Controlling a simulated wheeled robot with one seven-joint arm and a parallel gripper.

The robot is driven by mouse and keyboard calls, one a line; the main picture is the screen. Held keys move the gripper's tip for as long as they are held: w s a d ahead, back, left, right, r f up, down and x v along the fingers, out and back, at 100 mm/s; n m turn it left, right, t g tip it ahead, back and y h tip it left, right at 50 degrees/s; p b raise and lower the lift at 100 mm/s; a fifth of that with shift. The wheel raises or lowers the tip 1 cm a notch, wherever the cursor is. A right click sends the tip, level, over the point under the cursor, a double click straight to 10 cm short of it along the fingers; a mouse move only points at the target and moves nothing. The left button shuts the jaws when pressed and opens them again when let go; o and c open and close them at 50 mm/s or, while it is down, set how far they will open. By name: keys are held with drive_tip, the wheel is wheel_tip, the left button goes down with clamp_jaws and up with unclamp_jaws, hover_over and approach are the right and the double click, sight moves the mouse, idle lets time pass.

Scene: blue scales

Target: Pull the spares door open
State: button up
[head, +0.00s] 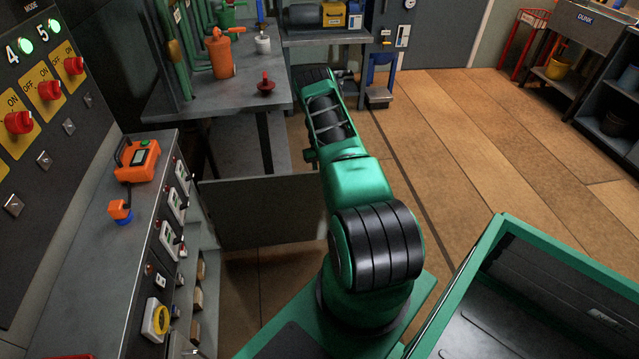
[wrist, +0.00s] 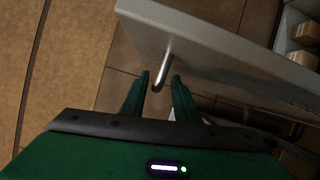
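A grey door panel (head: 265,212) stands swung out from the left counter, with open shelving showing beside it; I take it to be the spares door, as no label is readable. In the wrist view the door (wrist: 215,45) fills the upper middle, with a bent metal handle (wrist: 165,66) on its face. My gripper (wrist: 160,80) is open, with its two green fingers apart. The end of the handle shows between or just beyond the fingertips; I cannot tell whether they touch.
Small boxes (wrist: 304,58) sit on the shelves beside the door. The left counter (head: 85,260) carries an orange device (head: 137,160). A grey workbench (head: 205,100) stands behind the door. A green-rimmed bin (head: 505,225) is at lower right. Wooden floor (head: 470,130) is clear on the right.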

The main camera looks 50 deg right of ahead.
drive_tip(key=shift+d, duration=0.1)
drive_tip(key=shift+d+r, duration=0.15)
drive_tip(key=shift+r, duration=0.15)
drive_tip(key=v, duration=1)
drive_tip(key=shift+w, duration=0.15)
